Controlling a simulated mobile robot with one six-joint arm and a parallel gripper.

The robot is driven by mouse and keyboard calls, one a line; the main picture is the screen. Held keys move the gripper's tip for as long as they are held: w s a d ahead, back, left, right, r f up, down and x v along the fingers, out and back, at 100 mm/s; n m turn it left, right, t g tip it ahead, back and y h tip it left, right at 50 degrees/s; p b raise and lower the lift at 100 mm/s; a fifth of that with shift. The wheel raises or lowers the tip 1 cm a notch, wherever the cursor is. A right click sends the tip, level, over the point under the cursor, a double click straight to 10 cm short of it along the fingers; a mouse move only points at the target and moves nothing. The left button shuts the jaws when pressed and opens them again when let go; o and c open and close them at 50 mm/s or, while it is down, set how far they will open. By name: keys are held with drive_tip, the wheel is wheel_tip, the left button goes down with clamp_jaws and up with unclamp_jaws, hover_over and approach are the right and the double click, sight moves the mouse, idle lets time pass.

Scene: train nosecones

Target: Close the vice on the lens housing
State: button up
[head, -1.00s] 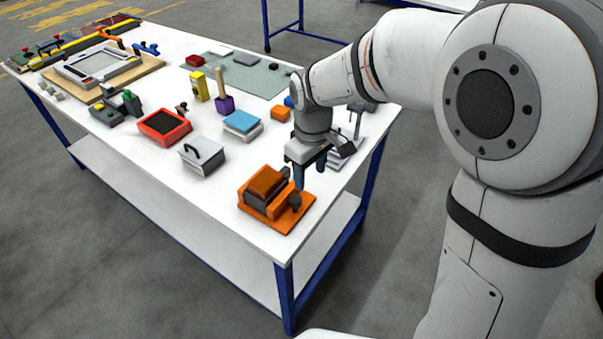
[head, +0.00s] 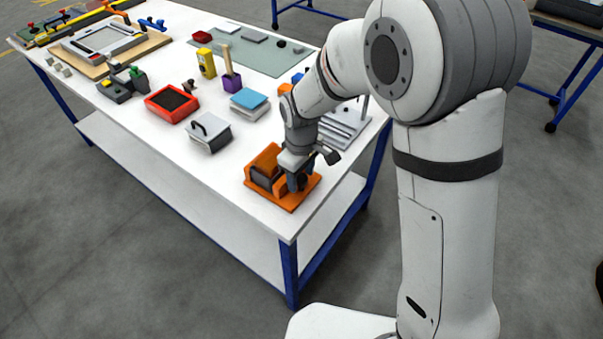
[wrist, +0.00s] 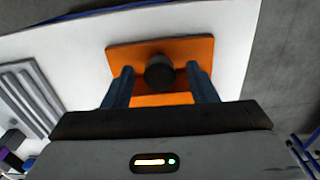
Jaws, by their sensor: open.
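The orange vice (head: 282,203) sits on its orange base plate near the front right corner of the white table. A dark block (head: 262,174), seemingly the lens housing, shows between its orange jaws, partly hidden. My gripper (head: 298,182) is low at the vice's right end and hides the vice's knob in the head view. In the wrist view the dark round knob (wrist: 159,73) lies between the two open fingers of my gripper (wrist: 160,88), with a gap on each side. The orange base plate (wrist: 130,54) shows beyond; the housing is not visible there.
A grey lidded box with a handle (head: 209,133), a red tray (head: 172,102) and a blue-topped stack (head: 249,103) stand farther back. A grey ribbed rack (head: 345,128) is behind my gripper. The table's front left stretch is clear.

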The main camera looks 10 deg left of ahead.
sight(301, 177)
drive_tip(key=c, duration=1)
drive_tip(key=shift+o, duration=0.2)
drive_tip(key=shift+m+b, duration=0.4)
drive_tip(key=shift+m, duration=0.4)
drive_tip(key=m, duration=0.3)
drive_tip(key=shift+b, duration=0.35)
drive_tip(key=o, duration=1)
drive_tip(key=shift+c, duration=0.2)
drive_tip(key=shift+r, duration=0.1)
wheel_tip(301, 177, up, 8)
drive_tip(key=shift+f, duration=0.15)
